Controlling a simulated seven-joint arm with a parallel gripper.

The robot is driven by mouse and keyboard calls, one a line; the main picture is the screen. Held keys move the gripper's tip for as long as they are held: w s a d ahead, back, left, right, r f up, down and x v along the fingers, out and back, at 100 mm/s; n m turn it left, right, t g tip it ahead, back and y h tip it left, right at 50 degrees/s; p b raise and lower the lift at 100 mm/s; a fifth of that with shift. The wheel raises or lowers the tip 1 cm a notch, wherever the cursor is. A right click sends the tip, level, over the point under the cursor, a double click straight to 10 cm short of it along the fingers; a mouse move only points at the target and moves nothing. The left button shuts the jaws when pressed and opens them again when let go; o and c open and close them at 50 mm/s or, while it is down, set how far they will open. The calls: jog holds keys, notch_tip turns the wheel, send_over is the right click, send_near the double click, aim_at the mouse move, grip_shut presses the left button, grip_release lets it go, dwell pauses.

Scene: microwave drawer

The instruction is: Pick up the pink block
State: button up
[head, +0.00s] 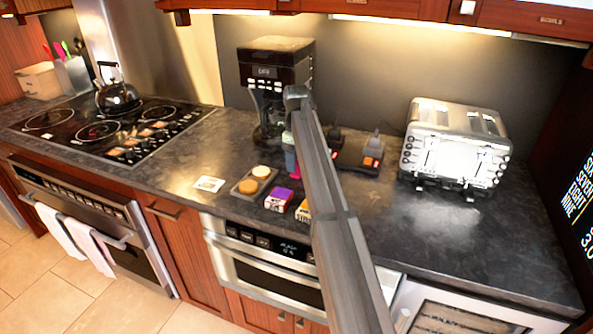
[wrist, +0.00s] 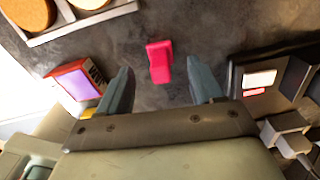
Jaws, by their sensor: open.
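The pink block (wrist: 159,62) stands on the dark countertop in the wrist view, between and just beyond the two fingertips of my gripper (wrist: 159,78). The fingers are apart with nothing between them that I can see held. In the head view a pink patch of the block (head: 291,164) shows just below my gripper (head: 289,140), in front of the coffee maker. My arm covers part of that area. I cannot tell the exact height of the fingers above the block.
A small tray (head: 240,187) with round orange and pale pieces lies left of the block. A purple-topped box (head: 278,199) stands in front. A dark holder (head: 343,158) is close on the right. The coffee maker (head: 275,62) stands behind; the toaster (head: 455,148) is farther right.

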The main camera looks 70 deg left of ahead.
aim_at(296, 173)
notch_tip(296, 173, down, 4)
jog(key=shift+r, duration=0.2)
jog(key=c, duration=1.1)
jog(key=shift+c, duration=0.2)
jog(key=shift+r, duration=0.1)
notch_tip(296, 173, up, 10)
jog(key=shift+w+f, duration=0.1)
jog(key=shift+f, duration=0.1)
jog(key=s+d+g+y, duration=0.2)
jog(key=s+d, duration=0.6)
jog(key=d, duration=0.2)
jog(key=shift+s+r+g+y, duration=0.15)
jog(key=shift+g+y, duration=0.25)
